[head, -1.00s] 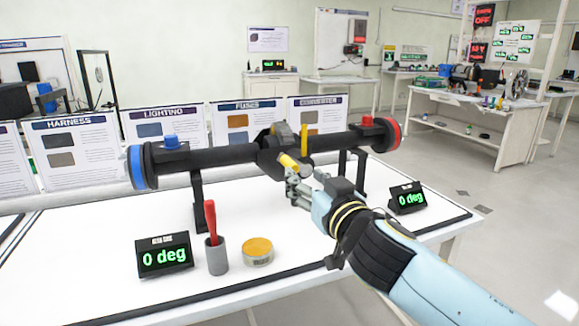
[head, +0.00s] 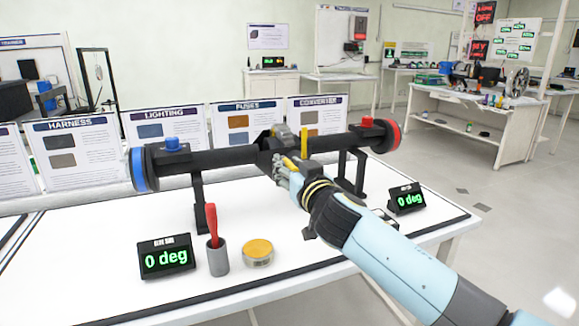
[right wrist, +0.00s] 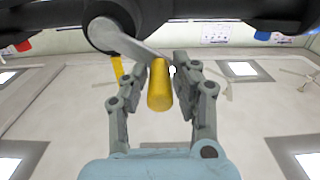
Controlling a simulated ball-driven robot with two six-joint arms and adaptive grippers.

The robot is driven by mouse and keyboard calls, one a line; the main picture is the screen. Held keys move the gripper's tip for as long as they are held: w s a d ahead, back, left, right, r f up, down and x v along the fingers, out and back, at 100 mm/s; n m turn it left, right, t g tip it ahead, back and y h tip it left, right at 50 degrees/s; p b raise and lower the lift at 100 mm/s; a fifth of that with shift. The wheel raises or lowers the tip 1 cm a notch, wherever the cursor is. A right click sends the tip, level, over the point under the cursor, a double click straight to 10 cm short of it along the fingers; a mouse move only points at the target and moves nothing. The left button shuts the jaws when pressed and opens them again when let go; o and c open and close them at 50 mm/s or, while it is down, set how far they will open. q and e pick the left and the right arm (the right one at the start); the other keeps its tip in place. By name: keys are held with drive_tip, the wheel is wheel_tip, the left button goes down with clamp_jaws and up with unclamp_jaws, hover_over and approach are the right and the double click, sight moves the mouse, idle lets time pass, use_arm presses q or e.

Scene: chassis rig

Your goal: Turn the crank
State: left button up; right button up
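The crank has a grey arm (right wrist: 130,45) on a dark hub and a yellow handle (right wrist: 160,88). The hub (head: 268,150) sits mid-way along a black horizontal tube (head: 222,156). My right gripper (head: 285,172) is at the handle, which it largely hides in the head view. In the right wrist view my right gripper (right wrist: 161,72) has one finger on each side of the handle, with narrow gaps, so it looks open around it. A yellow upright pointer (head: 304,141) stands beside the hub. My left gripper is not in view.
Displays at left (head: 166,257) and right (head: 405,198) both read 0 deg. A grey cup (head: 217,262) with a red-handled tool and a yellow-topped tin (head: 258,253) stand at the front. Stands (head: 198,203) hold the tube. Information panels line the back.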

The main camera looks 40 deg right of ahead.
clamp_jaws()
